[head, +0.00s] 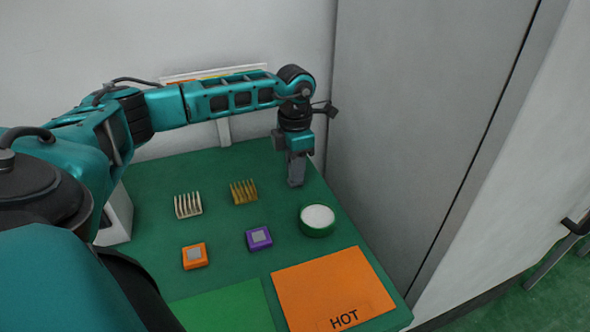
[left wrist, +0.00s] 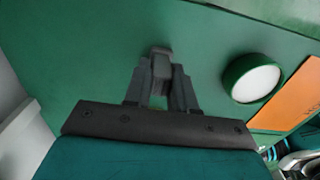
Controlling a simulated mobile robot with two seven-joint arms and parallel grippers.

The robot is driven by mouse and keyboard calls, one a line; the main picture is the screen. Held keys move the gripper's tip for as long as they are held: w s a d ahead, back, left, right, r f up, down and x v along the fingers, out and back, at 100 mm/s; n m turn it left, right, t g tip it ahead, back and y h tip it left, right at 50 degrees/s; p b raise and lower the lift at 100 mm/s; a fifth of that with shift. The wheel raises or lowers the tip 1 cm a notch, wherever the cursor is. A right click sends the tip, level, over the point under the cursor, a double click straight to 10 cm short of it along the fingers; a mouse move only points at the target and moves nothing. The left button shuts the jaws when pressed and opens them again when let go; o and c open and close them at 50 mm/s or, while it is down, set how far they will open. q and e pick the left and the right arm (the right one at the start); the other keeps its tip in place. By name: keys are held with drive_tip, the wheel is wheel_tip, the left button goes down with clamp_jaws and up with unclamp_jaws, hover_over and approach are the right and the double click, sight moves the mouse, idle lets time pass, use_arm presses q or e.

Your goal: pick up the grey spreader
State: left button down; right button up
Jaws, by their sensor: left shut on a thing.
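My left gripper (head: 296,176) reaches down at the far right of the green table. In the left wrist view its two dark fingers (left wrist: 160,72) are closed on a small grey piece, which I take to be the grey spreader (left wrist: 162,52). Only part of the spreader shows beyond the fingertips, and the fingers hide the rest. In the head view it cannot be told apart clearly from the grey fingers. Whether it touches the table is not clear. My right gripper is not in view.
A green round tin with a white top (head: 317,216) stands near the gripper. A gold finned block (head: 243,191), a cream finned block (head: 187,205), a purple square block (head: 258,238) and an orange one (head: 194,256) stand left. An orange HOT mat (head: 333,285) and a green mat (head: 225,308) lie in front.

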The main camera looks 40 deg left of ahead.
use_arm(q)
wheel_tip(320, 180, up, 20)
drive_tip(key=p, duration=0.2)
drive_tip(key=c, duration=1.4)
unclamp_jaws()
clamp_jaws()
